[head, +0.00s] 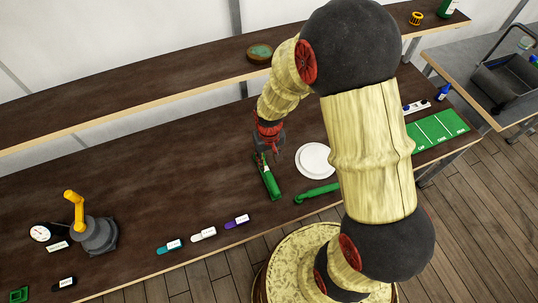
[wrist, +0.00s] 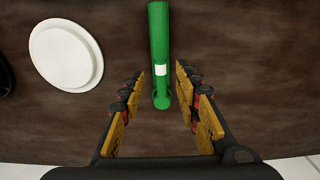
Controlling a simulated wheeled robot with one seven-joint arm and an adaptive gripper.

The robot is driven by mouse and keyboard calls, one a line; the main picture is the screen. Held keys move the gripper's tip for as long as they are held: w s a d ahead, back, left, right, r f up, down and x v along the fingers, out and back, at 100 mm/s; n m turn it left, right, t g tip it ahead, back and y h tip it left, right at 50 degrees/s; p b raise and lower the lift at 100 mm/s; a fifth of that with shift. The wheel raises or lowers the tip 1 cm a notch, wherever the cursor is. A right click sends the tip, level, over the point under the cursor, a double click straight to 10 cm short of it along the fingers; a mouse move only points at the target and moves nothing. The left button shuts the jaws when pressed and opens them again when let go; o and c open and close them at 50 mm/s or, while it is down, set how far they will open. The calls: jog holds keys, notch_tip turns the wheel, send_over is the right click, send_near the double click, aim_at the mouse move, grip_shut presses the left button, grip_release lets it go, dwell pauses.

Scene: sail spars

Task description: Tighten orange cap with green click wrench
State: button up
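A long green bar-like tool (head: 269,181) lies on the dark bench directly below my gripper (head: 268,148). In the wrist view the green tool (wrist: 159,45) has a rounded near end and a small white patch, and it lines up with the gap between my fingers. My gripper (wrist: 160,110) is open and empty, with clear space on both sides of the tool. A second green tool (head: 318,193) with a rounded left end lies to the right, partly hidden by my arm. An orange-yellow bent piece (head: 75,208) stands on a grey base (head: 96,236) at the left; I cannot tell whether it carries the cap.
A white round plate (head: 315,160) lies beside the tools. A dial gauge (head: 40,233) sits by the grey base. Small labelled items, teal (head: 170,247), white (head: 204,234) and purple (head: 237,222), line the front edge. A green mat (head: 438,130) lies right. The bench's middle left is clear.

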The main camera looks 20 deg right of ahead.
aim_at(269, 174)
jog(key=shift+s+f, duration=0.25)
jog(key=shift+f, duration=0.95)
notch_tip(269, 174, down, 8)
jog(key=b, duration=0.5)
jog(key=shift+r, duration=0.25)
jog(key=c, duration=0.9)
grip_shut()
jog(key=shift+r, duration=0.1)
jog(key=shift+r+p, duration=2.15)
jog(key=shift+r, duration=0.8)
